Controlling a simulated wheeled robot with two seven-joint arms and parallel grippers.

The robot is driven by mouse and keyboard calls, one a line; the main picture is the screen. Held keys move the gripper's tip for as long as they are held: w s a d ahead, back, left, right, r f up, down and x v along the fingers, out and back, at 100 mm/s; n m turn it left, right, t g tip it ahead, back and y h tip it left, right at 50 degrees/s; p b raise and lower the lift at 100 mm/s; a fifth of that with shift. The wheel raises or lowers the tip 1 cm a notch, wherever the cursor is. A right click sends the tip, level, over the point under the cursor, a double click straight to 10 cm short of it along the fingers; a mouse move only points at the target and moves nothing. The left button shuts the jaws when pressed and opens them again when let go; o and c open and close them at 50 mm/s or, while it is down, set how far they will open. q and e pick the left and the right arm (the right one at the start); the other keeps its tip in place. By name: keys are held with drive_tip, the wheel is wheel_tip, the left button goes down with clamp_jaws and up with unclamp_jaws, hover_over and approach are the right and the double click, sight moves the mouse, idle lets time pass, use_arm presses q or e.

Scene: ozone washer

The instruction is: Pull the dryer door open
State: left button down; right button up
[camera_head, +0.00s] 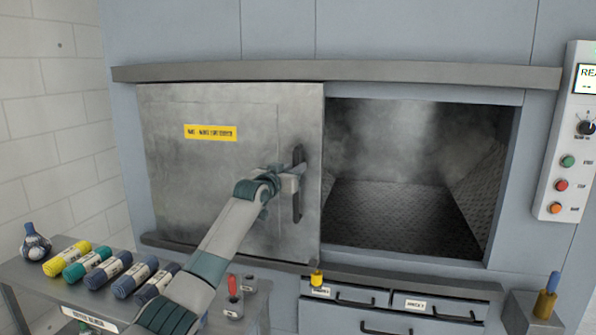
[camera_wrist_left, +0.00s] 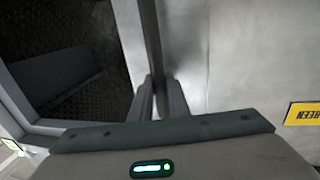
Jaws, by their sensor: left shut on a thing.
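The dryer door (camera_head: 215,180) is a grey metal panel with a yellow label. It covers the left part of the dryer front, and the opening (camera_head: 405,170) to its right shows a dark, hazy chamber. The dark vertical handle (camera_head: 297,205) is near the door's right edge. My left gripper (camera_head: 297,172) is shut on the handle. In the left wrist view its fingers (camera_wrist_left: 161,98) are around the handle bar (camera_wrist_left: 151,40), with the door face (camera_wrist_left: 240,60) to the right and the chamber to the left. My right gripper is in neither view.
A bench (camera_head: 40,290) at lower left holds several rolled towels (camera_head: 90,270) and a small round bottle (camera_head: 34,245). A control panel (camera_head: 570,140) with buttons is at the right. Drawers (camera_head: 400,305) are below the opening. A rail (camera_head: 340,72) runs above the door.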

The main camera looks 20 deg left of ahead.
use_arm(q)
drive_tip(key=shift+a, duration=0.35)
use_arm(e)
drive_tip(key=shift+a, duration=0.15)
use_arm(q)
drive_tip(key=c, duration=1.7)
unclamp_jaws()
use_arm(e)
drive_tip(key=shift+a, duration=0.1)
use_arm(q)
drive_tip(key=shift+s, duration=0.15)
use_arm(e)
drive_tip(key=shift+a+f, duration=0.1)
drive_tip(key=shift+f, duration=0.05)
